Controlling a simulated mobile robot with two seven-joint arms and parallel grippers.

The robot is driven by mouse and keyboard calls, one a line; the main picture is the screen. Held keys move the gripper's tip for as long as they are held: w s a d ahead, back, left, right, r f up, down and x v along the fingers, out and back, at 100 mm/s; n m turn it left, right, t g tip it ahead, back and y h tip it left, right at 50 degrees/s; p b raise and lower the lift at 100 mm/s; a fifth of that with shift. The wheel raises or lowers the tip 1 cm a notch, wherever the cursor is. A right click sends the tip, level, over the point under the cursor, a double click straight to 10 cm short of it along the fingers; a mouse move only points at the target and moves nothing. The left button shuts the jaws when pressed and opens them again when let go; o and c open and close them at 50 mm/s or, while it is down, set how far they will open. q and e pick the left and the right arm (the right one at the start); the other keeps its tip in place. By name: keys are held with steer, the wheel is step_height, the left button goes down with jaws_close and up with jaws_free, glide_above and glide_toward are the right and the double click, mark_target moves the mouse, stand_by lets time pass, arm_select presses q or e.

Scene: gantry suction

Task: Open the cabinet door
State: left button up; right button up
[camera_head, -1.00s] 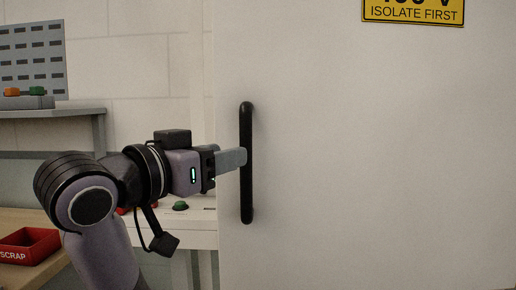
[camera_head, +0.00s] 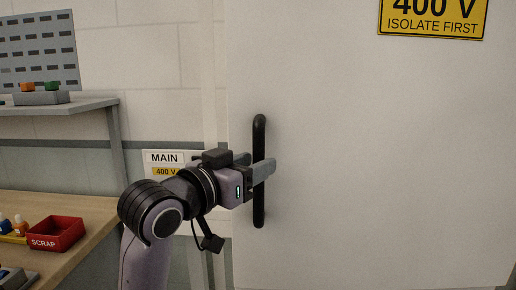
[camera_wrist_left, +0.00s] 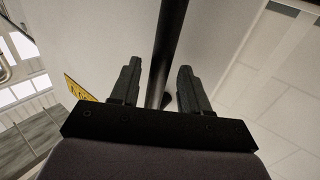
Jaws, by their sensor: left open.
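The cabinet door (camera_head: 370,150) is a large pale panel filling the right of the head view, and it looks shut. Its handle is a black vertical bar (camera_head: 259,135) near the door's left edge. My left gripper (camera_head: 262,170) is at the handle's middle, with its fingers open. In the left wrist view the handle (camera_wrist_left: 166,50) runs between the two open fingers (camera_wrist_left: 157,85), with gaps visible on both sides. My right gripper is in neither view.
A yellow 400 V sign (camera_head: 433,17) is on the door. At left are a wooden bench (camera_head: 95,208) with a red scrap bin (camera_head: 57,233), and a grey shelf (camera_head: 60,107) holding a button box (camera_head: 41,98). A MAIN label (camera_head: 165,157) shows behind my arm.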

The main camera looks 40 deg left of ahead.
arm_select(q)
steer(key=shift+w+d, duration=0.1)
steer(key=shift+w, duration=0.9)
jaws_close()
steer(key=shift+s+d+f, duration=0.1)
steer(key=shift+s, duration=0.05)
